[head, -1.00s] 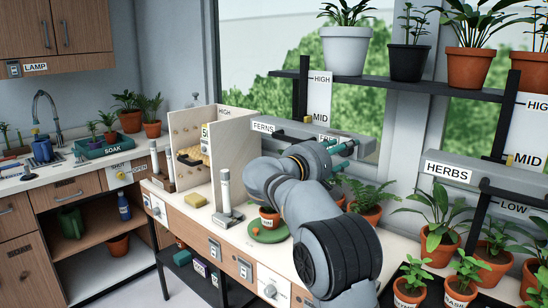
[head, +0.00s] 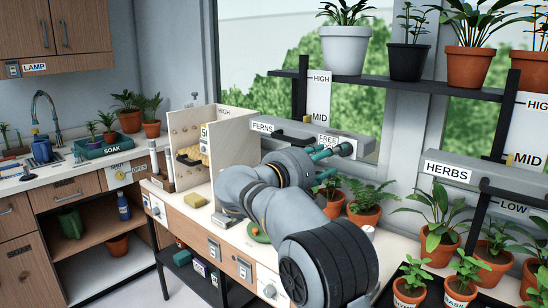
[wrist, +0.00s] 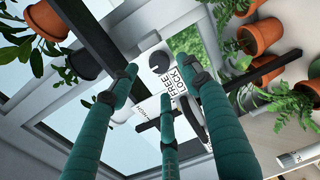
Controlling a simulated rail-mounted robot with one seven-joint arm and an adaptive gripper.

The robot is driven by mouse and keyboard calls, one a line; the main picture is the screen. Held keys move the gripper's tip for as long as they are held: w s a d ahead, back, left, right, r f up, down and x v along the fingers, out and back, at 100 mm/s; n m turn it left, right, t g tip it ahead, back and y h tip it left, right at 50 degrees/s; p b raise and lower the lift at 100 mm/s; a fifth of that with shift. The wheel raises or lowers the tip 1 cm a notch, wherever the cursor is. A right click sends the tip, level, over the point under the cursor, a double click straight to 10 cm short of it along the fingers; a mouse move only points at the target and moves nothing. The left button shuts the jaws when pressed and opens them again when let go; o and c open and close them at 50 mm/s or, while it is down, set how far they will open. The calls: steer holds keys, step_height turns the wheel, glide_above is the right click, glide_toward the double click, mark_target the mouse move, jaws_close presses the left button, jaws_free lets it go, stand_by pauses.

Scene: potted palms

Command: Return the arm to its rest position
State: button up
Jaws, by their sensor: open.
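My gripper (head: 334,152) is in the head view, right of centre, at the end of my grey arm. It is in the air in front of the shelf unit's grey box labelled FERNS (head: 290,130). In the wrist view its teal fingers (wrist: 165,100) are spread apart with nothing between them. Behind them the wrist view shows a label reading FREE and LOCK (wrist: 172,85). My arm hides most of the green saucer (head: 258,236) on the bench.
Potted ferns (head: 364,213) stand on the bench just below and right of my gripper. A shelf (head: 400,87) with several pots is above. A grey box labelled HERBS (head: 480,172) is at right. A pale upright panel (head: 232,150) stands left of my arm.

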steer(key=w+d+m+b, duration=0.1)
steer(key=m, duration=0.5)
steer(key=w+d+m+b, duration=0.1)
steer(key=m, duration=0.4)
steer(key=w+d+m+t+b, duration=0.1)
steer(key=m, duration=0.5)
steer(key=shift+w+d+f+m, duration=0.1)
steer(key=shift+w+m, duration=0.05)
steer(key=shift+m, duration=0.15)
